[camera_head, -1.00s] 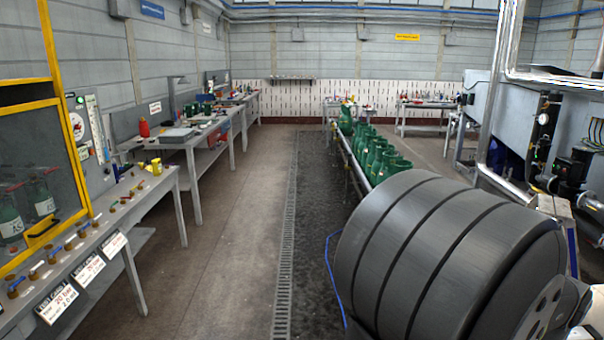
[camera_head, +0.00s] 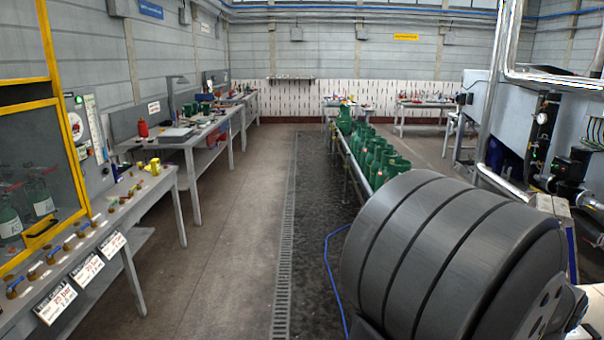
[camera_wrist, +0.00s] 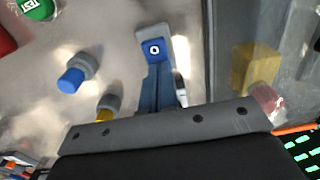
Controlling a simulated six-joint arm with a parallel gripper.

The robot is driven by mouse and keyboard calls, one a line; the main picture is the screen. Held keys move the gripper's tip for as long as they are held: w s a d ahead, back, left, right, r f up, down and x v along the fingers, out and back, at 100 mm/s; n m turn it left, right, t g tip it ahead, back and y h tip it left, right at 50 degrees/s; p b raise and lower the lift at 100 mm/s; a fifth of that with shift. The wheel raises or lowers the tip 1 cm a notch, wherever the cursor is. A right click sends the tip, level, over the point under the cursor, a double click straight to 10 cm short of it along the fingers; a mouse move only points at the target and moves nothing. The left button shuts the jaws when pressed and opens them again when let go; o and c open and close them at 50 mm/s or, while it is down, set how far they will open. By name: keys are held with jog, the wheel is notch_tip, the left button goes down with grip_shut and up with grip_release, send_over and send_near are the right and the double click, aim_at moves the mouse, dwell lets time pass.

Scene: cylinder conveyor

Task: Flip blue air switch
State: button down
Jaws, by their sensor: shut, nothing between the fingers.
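In the wrist view, my gripper (camera_wrist: 160,85) reaches up from the grey mounting bar, fingers together and empty. A blue piece with a white ring mark (camera_wrist: 154,50) shows just beyond its tips and looks like the blue air switch. I cannot tell whether the fingers touch it. A separate blue knob (camera_wrist: 72,80) stands to the left on the metal panel, apart from the fingers. The gripper does not show in the head view.
In the wrist view, a yellow-tipped knob (camera_wrist: 106,108) and a green TEST button (camera_wrist: 38,8) share the panel. A yellow block (camera_wrist: 255,66) is at the right. In the head view, a workbench (camera_head: 150,192) runs along the left; green cylinders (camera_head: 376,162) line the conveyor. The middle floor is clear.

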jog(key=shift+r, duration=3.4)
jog(key=shift+f, duration=0.1)
notch_tip(320, 180, down, 7)
jog(key=shift+r, duration=0.1)
